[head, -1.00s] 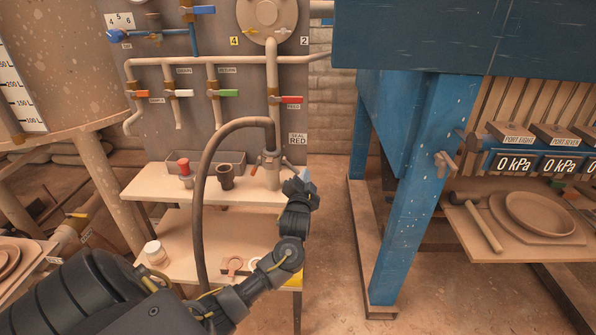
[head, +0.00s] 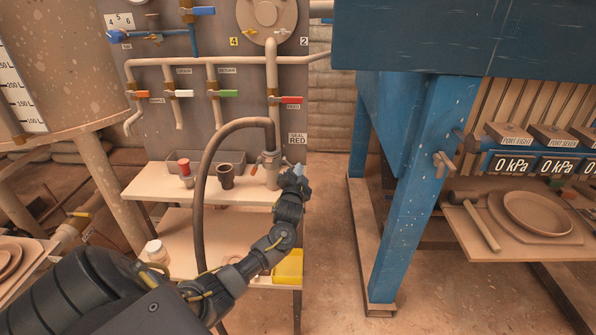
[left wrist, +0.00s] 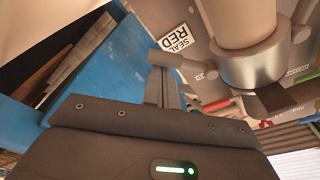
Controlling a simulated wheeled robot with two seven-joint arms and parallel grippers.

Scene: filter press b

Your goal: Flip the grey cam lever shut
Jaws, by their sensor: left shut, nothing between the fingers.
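The hose coupling (head: 270,158) hangs at the lower end of the feed pipe, with the dark hose joining it. In the left wrist view it is a metal collar (left wrist: 252,66) below a thick pipe. A short lever arm (head: 255,168) sticks out low on its left side. A dark, flat lever-like piece (left wrist: 278,98) shows at the collar in the wrist view; I cannot tell which lever is the grey one. My left gripper (head: 299,170) is just right of the coupling, shut and empty. Its closed fingers (left wrist: 166,78) appear apart from the collar. My right gripper is out of view.
The bench shelf (head: 160,183) below holds a red-topped item (head: 185,168) and a dark cup (head: 226,176). A yellow bin (head: 290,266) and a white jar (head: 156,251) are lower down. The curved hose (head: 203,190) hangs left of my forearm. A blue press post (head: 405,200) stands right.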

